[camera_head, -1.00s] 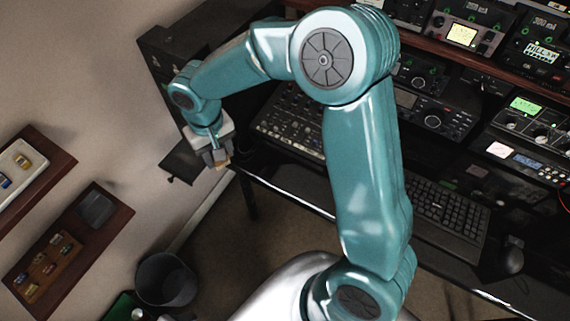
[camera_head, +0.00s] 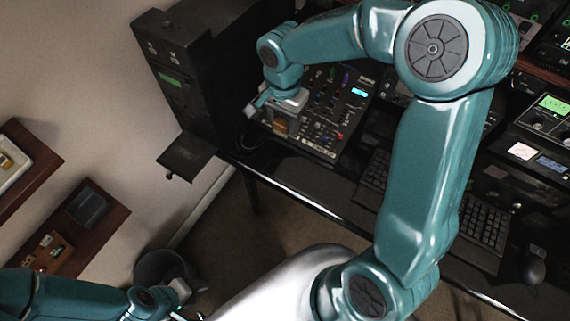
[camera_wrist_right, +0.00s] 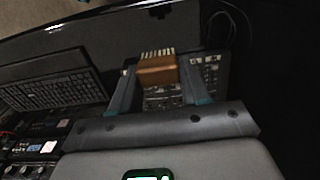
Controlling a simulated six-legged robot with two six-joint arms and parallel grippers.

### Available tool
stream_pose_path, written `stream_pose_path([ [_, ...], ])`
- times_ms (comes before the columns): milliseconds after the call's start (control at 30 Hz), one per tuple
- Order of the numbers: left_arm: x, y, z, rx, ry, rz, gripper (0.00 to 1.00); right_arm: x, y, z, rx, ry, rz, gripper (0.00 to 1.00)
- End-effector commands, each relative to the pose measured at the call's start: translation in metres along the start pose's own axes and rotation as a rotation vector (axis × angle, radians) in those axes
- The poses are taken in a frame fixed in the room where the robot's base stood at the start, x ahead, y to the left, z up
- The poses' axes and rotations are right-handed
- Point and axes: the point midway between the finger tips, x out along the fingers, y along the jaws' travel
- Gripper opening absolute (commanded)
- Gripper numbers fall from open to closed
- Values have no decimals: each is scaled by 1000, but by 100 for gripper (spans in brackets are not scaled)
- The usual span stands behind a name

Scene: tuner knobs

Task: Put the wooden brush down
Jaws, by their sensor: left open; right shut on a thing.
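The wooden brush (camera_wrist_right: 157,70), a brown block with pale bristles, is between the fingers of my right gripper (camera_head: 284,118). In the right wrist view its bristles point away from the gripper. In the head view the brush (camera_head: 281,126) shows as a small brown patch under the gripper, partly hidden by it. My right gripper is shut on it, at the left end of the mixing console (camera_head: 325,122). I cannot tell whether the brush touches the console. My left gripper (camera_head: 186,300) is open at the bottom left, near the bin, and its fingers show poorly.
A tall black cabinet (camera_head: 185,85) stands left of the console, with dark cables between them. A keyboard (camera_head: 482,222) and a mouse (camera_head: 533,268) lie to the right. Wall shelves (camera_head: 100,228) are at the left, and a dark bin (camera_head: 158,268) is on the floor.

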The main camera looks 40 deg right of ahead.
Motion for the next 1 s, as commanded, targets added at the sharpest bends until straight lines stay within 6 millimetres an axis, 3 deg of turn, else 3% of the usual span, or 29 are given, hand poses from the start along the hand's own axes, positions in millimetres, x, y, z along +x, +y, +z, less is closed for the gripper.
stream_pose_path([
  [400,-6,2,0,0,0,0,46,119,0,1,-3,-5,6,18],
  [833,-8,3,0,0,0,0,46,179,-2,-1,-2,-3,3,18],
  [1000,-8,3,0,0,0,0,46,186,-3,-1,-1,-1,0,18],
])
